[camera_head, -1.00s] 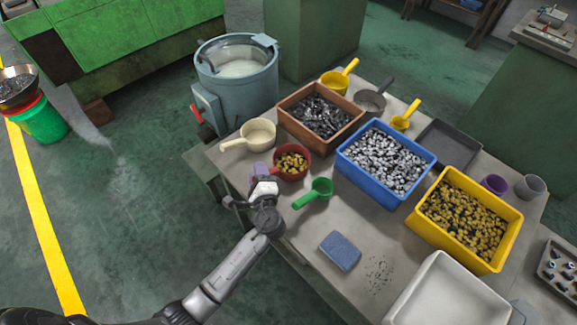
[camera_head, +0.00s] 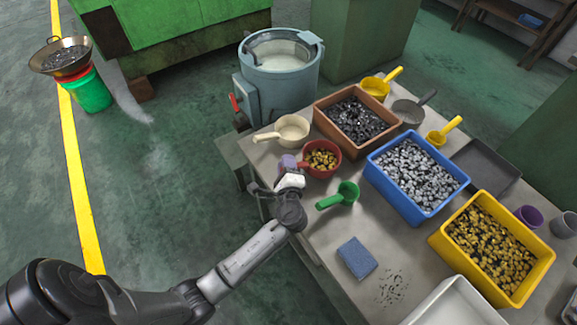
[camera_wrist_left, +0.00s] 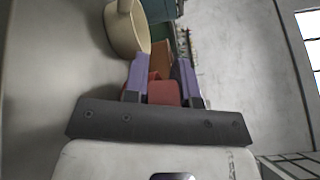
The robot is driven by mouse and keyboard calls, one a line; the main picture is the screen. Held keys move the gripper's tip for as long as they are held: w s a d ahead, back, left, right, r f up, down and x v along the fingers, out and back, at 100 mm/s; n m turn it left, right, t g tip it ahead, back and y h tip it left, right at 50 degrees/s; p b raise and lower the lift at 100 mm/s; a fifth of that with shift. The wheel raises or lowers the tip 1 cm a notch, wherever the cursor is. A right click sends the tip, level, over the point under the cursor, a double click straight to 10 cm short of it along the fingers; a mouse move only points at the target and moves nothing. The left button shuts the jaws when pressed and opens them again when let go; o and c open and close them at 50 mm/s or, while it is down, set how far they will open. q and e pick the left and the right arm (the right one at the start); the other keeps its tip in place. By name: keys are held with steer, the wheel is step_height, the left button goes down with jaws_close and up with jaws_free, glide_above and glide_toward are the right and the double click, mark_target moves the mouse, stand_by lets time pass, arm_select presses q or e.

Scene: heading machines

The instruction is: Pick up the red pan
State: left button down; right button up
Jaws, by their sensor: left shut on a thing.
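The red pan (camera_head: 322,158), a small round pan holding brass-coloured pieces, is at the left part of the table, between the cream scoop and the green scoop. My left gripper (camera_head: 291,164), with purple fingers, is at the pan's left side and shut on its handle, which is mostly hidden by the fingers. In the left wrist view a red piece (camera_wrist_left: 163,92) of the pan sits between the two purple fingers (camera_wrist_left: 161,77). I cannot tell whether the pan is clear of the table. My right gripper is not in view.
A cream scoop (camera_head: 292,129) lies behind the pan and a green scoop (camera_head: 346,193) in front right. A brown bin (camera_head: 330,131), a blue bin (camera_head: 402,210) and a yellow bin (camera_head: 478,279) stand to the right. A blue sponge (camera_head: 357,258) lies nearer. A grey-blue drum (camera_head: 275,95) stands behind.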

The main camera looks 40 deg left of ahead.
arm_select(q)
steer(key=d+r+p, duration=0.2)
steer(key=d+r, duration=0.6)
steer(key=d, duration=0.3)
steer(key=shift+w+d+r, duration=0.2)
steer(key=shift+d+r, duration=0.15)
stand_by(0.6)
